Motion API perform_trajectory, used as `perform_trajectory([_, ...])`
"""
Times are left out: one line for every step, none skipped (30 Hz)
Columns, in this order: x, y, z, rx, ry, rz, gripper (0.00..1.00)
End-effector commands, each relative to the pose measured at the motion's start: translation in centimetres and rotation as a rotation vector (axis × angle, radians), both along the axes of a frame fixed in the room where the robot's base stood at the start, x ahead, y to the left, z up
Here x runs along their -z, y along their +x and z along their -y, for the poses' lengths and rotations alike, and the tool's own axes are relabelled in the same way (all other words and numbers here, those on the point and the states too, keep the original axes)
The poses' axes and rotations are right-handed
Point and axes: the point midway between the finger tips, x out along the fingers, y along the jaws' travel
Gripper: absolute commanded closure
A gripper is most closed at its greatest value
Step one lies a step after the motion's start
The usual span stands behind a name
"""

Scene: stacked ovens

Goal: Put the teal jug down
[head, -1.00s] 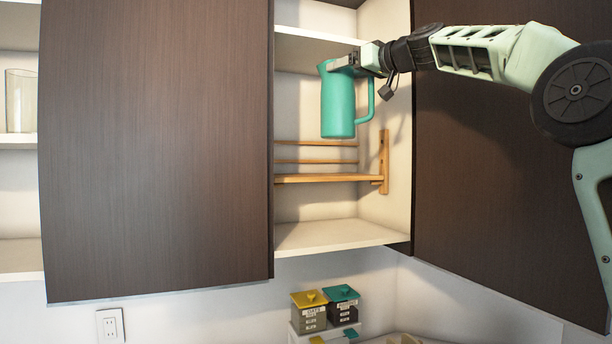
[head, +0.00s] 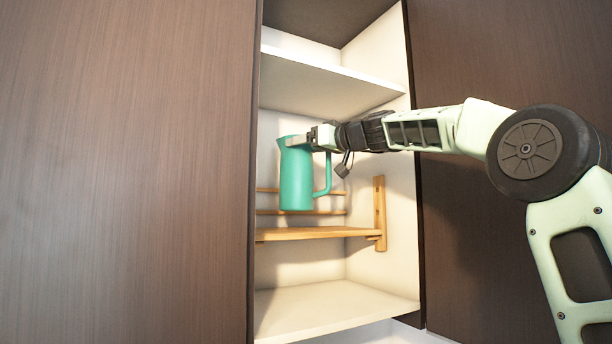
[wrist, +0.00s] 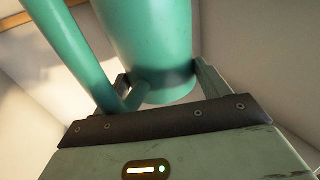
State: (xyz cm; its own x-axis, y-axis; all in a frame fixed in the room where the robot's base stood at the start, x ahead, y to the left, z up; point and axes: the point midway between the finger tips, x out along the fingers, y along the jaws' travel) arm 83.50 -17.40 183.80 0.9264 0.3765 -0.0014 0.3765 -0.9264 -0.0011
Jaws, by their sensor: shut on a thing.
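The teal jug (head: 297,180) is upright in the head view, inside the open cabinet bay, with its handle to the right. My gripper (head: 300,141) reaches in from the right and is shut on the jug near its top rim. The jug's base shows slightly above the small wooden shelf (head: 315,234); I cannot tell if it is over that shelf or in front of it. In the wrist view the jug (wrist: 150,40) fills the space between the fingers, with its handle at the left. The fingertips are partly hidden by the jug.
A white upper shelf (head: 325,82) is just above my gripper. The white cabinet floor (head: 335,305) below is clear. Dark doors flank the bay, one at the left (head: 125,170) and one at the right (head: 470,230). A wooden bracket (head: 380,212) stands at the right wall.

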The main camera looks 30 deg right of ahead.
Motion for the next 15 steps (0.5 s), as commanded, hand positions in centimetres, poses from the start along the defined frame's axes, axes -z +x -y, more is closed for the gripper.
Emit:
perform_trajectory([0.2, -0.1, -0.1, 0.000, 0.001, 0.003, 0.91])
perform_trajectory([0.3, -0.1, -0.1, -0.001, 0.000, 0.003, 0.91])
perform_trajectory([0.7, -0.1, 0.0, 0.000, 0.001, 0.003, 0.91])
perform_trajectory([0.9, -0.1, 0.0, 0.000, 0.000, 0.003, 0.91])
perform_trajectory([1.3, -0.1, 0.0, 0.000, 0.001, 0.002, 0.91])
perform_trajectory([1.9, -0.1, 0.0, 0.000, 0.001, 0.002, 0.91])
perform_trajectory([2.4, -0.1, 0.0, 0.003, 0.000, 0.001, 0.91])
perform_trajectory([2.8, -0.1, 0.0, 0.002, 0.002, 0.000, 0.91])
perform_trajectory([3.4, -0.1, 0.0, 0.000, 0.002, 0.000, 0.91])
perform_trajectory([3.7, -0.1, 0.0, 0.000, 0.000, 0.001, 0.91])
perform_trajectory([4.0, -0.1, 0.0, 0.000, 0.002, 0.001, 0.91])
perform_trajectory([4.3, -0.1, 0.0, 0.000, 0.001, 0.002, 0.91])
perform_trajectory([4.4, -0.1, 0.0, 0.000, 0.000, 0.003, 0.91])
perform_trajectory([4.5, -0.1, -0.1, 0.000, 0.000, 0.003, 0.91])
perform_trajectory([4.6, -0.1, -0.1, 0.000, 0.000, 0.003, 0.91])
